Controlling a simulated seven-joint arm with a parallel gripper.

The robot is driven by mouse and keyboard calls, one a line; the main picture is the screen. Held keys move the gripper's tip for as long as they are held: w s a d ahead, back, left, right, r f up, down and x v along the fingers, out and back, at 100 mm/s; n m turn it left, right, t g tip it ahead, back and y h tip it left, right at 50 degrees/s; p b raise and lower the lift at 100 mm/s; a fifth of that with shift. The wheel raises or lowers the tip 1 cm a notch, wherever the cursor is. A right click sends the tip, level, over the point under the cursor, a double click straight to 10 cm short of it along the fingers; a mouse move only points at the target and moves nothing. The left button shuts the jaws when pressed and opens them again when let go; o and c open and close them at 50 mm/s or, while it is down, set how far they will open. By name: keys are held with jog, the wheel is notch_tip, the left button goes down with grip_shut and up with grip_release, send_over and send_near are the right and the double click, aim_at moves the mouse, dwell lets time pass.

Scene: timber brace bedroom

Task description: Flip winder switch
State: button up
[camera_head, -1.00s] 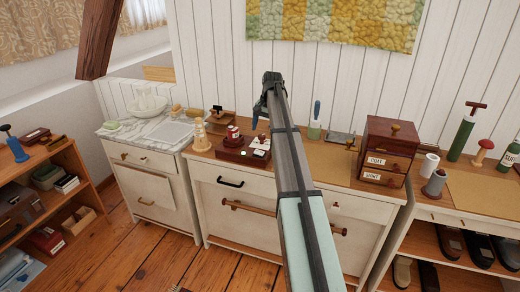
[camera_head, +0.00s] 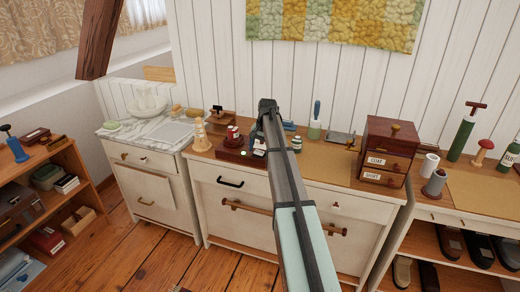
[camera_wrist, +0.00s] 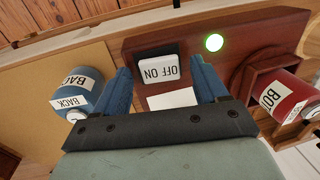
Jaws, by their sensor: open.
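The winder is a dark red wooden box (camera_head: 228,154) on the middle cabinet top; its face (camera_wrist: 200,65) fills the middle of the wrist view. A red spool (camera_wrist: 273,95) is mounted at the winder's right in the wrist view. My gripper (camera_wrist: 162,75) is open, with its blue fingers on either side of the switch in that view; contact cannot be told.
A blue jar labelled BACK (camera_wrist: 78,92) stands close beside the left finger in the wrist view. A small drawer chest (camera_head: 388,150) stands further right on the cabinet. A pale board (camera_head: 330,162) lies between, mostly bare.

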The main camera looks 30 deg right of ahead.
jog(key=shift+c, duration=0.3)
jog(key=c, duration=1)
jog(key=shift+w+a+g+h, duration=0.15)
jog(key=shift+w+g+h, duration=0.15)
jog(key=shift+g+h, duration=0.2)
jog(key=shift+a+g+h, duration=0.15)
jog(key=shift+g+h, duration=0.65)
jog(key=o, duration=1.1)
jog(key=shift+c, duration=0.2)
jog(key=shift+r, duration=0.1)
notch_tip(320, 180, up, 14)
jog(key=w+a, duration=0.1)
jog(key=shift+w+a+f, duration=0.25)
jog(key=shift+w+a, duration=0.1)
jog(key=shift+w, duration=0.05)
